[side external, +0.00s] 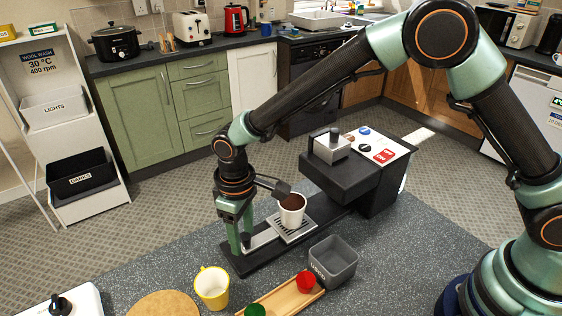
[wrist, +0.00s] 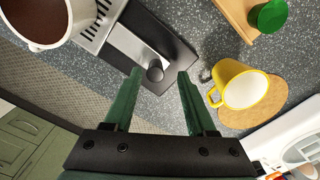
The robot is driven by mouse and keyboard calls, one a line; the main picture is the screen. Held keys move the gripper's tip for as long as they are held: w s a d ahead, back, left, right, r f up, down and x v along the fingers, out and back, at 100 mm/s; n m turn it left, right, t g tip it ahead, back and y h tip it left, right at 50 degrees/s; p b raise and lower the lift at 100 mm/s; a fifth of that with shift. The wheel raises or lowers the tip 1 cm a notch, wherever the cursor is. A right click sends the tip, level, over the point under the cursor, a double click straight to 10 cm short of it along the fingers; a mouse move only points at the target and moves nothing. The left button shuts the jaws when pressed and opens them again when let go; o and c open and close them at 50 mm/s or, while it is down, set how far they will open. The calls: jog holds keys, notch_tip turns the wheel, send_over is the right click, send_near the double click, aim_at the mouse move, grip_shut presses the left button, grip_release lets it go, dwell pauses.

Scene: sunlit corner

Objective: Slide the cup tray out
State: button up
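The cup tray (side external: 262,238) is a silver strip with a slotted plate and a dark knob (wrist: 155,72) at its front end. It lies along the black base of the coffee machine (side external: 381,193), and its plate also shows in the wrist view (wrist: 126,44). A white cup (side external: 291,217) of dark coffee stands upright on the slotted plate, in front of the machine's head. The cup is partly cut off in the wrist view (wrist: 62,30). My gripper (wrist: 161,73) is open, pointing down at the tray's front end. The knob lies between its green fingertips, with a visible gap on the right.
A yellow mug (side external: 212,288), a round cork mat (side external: 163,304), a wooden tray (side external: 283,301) with red and green pieces, and a grey bin (side external: 334,262) stand in front of the machine. Some clear speckled counter (side external: 190,258) lies left of the base.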

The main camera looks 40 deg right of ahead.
notch_tip(320, 180, up, 12)
dwell(0.6)
jog(key=shift+d+r, duration=0.1)
notch_tip(320, 180, up, 4)
jog(key=m, duration=0.1)
send_over(265, 236)
jog(key=s+d+r+m+t, duration=0.2)
jog(key=d+r, duration=0.2)
jog(key=d, duration=0.4)
jog(key=s+d+m+t, duration=0.3)
jog(key=s+d, duration=0.6)
jog(key=d, duration=0.3)
jog(key=shift+d+r+m+t, duration=0.25)
jog(key=shift+d+m+t, duration=0.05)
jog(key=shift+d+m, duration=0.1)
